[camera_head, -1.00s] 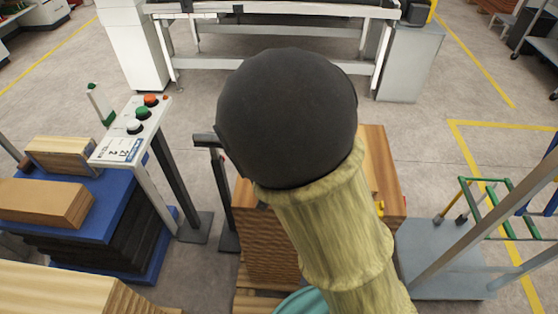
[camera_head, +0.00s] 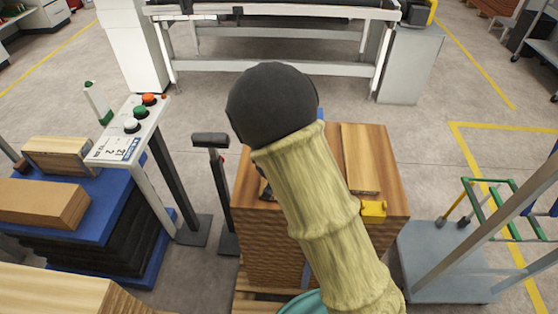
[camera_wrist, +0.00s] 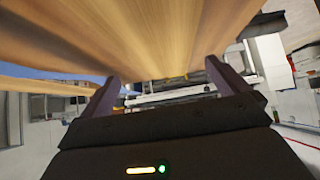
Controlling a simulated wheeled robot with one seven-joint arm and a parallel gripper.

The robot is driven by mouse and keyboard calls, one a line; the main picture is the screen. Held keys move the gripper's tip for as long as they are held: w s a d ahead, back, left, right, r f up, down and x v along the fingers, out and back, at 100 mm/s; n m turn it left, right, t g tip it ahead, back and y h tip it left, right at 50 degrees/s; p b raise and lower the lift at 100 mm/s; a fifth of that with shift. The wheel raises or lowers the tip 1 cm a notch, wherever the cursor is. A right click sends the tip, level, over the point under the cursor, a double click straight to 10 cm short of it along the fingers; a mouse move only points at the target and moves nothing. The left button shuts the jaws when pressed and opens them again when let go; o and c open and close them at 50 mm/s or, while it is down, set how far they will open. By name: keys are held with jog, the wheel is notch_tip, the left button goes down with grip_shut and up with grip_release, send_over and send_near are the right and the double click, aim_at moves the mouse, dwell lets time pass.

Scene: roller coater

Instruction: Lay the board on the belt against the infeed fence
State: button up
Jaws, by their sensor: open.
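In the head view a light board (camera_head: 361,157) lies on top of a wooden stack (camera_head: 275,240), partly hidden by my arm. The belt machine (camera_head: 275,14) stands at the back, its dark belt cut off by the top edge; I cannot make out the infeed fence. In the wrist view my gripper (camera_wrist: 163,72) is open, its two dark fingers apart. A wooden surface (camera_wrist: 130,35) fills the top of that view, very close to the fingers; I cannot tell whether it touches them or which piece it is. My gripper is hidden in the head view.
A button post (camera_head: 135,125) and a black-topped stand (camera_head: 211,140) are left of the stack. Wood blocks (camera_head: 40,203) lie on a blue platform (camera_head: 105,203) at left. A yellow item (camera_head: 373,209) sits on the stack. A grey cart (camera_head: 450,260) stands at right.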

jog(key=shift+p+x, duration=0.3)
jog(key=shift+x, duration=2.3)
jog(key=shift+s+a+f, duration=0.1)
jog(key=shift+s+a, duration=0.05)
jog(key=shift+a, duration=0.05)
jog(key=c, duration=1.1)
notch_tip(320, 180, up, 10)
jog(key=shift+r+p, duration=0.1)
jog(key=shift+p, duration=0.2)
jog(key=shift+c, duration=0.2)
